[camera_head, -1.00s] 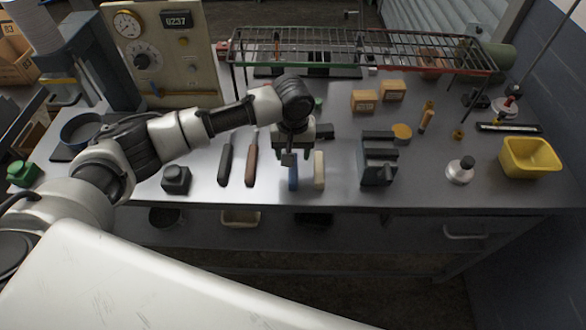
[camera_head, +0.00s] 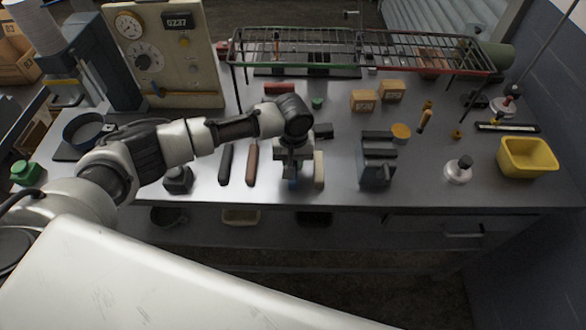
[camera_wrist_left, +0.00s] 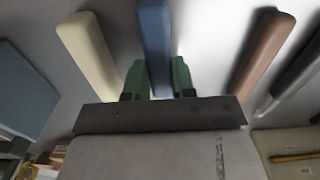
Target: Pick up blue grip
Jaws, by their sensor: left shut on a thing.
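The blue grip (camera_head: 292,184) lies on the grey bench top, mostly hidden under my left gripper (camera_head: 293,178) in the head view. In the left wrist view the blue grip (camera_wrist_left: 155,45) runs between the two green fingers of my left gripper (camera_wrist_left: 160,78), which are shut on it. It appears to be still at the bench surface. My right gripper is not in view.
A cream grip (camera_head: 319,170) lies close to the right of the blue one. A brown grip (camera_head: 252,163) and a black one (camera_head: 226,162) lie to the left. A dark block stand (camera_head: 377,165) is further right. A wire rack (camera_head: 360,48) spans the back.

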